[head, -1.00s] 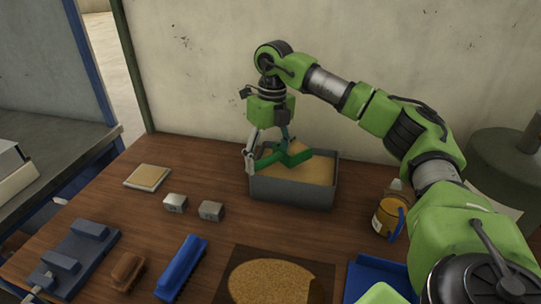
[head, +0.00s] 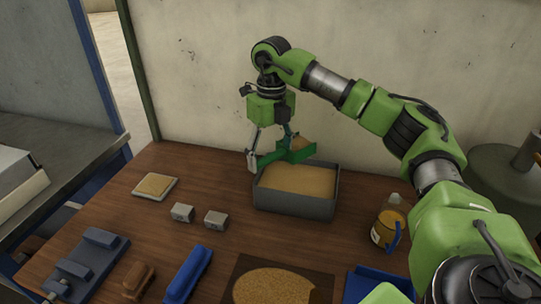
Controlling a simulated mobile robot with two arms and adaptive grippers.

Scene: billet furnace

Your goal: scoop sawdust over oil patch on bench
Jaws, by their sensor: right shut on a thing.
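My right gripper (head: 269,156) is shut on a green scoop (head: 284,153), held above the back left edge of a grey bin. A small heap of sawdust shows in the scoop. The grey bin (head: 293,207) is filled with sawdust (head: 299,179). At the front of the bench, a dark patch (head: 241,267) is largely covered by a layer of sawdust (head: 273,287); the picture's lower edge cuts it off. My left gripper is not in view.
Two small metal blocks (head: 182,212) sit left of the bin. A bottle with amber contents (head: 388,227) stands right. A blue brush (head: 188,273), a brown brush (head: 138,280), a blue vise-like tool (head: 88,264) and a blue tray (head: 366,284) lie along the front.

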